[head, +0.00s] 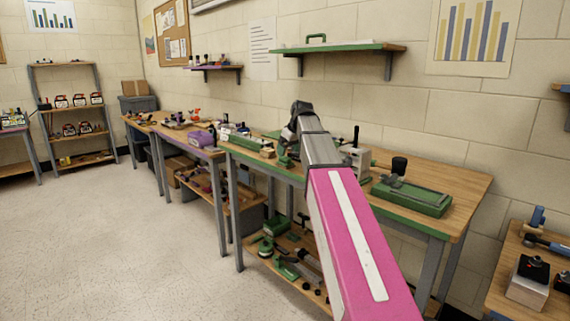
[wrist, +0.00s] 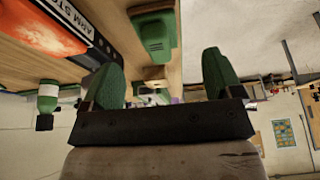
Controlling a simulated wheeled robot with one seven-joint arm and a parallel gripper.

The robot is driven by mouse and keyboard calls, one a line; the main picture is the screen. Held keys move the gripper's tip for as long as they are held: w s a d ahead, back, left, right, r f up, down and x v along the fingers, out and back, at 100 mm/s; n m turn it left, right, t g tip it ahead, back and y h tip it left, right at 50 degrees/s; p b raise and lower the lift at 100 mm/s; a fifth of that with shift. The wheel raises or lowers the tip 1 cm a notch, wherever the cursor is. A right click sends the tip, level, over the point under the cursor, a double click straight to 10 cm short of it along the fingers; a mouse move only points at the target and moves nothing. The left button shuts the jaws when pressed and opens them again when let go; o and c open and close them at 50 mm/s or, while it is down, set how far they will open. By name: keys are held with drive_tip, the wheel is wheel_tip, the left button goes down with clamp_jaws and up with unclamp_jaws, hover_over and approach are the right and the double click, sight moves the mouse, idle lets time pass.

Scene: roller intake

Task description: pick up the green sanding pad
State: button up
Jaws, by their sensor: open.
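The green thing is apart from both fingers. In the head view my pink and grey arm reaches over the green-edged bench (head: 455,232). My fingers are hard to make out there, and my arm hides part of the bench top.
A green case-like thing (head: 412,196) and a black cylinder (head: 399,166) stand on the bench's right part. In the wrist view, a box with orange and black printing (wrist: 50,28) and a green bottle (wrist: 47,96) are at left. A green wall shelf (head: 340,48) hangs above.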

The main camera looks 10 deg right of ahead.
sight(286, 157)
drive_tip(key=shift+w+x, duration=0.2)
drive_tip(key=shift+x, duration=1.25)
drive_tip(key=shift+w+x, duration=0.15)
drive_tip(key=shift+x, duration=1.35)
drive_tip(key=shift+r, duration=0.15)
drive_tip(key=shift+c, duration=0.3)
drive_tip(key=c, duration=1.2)
drive_tip(key=shift+c, duration=0.2)
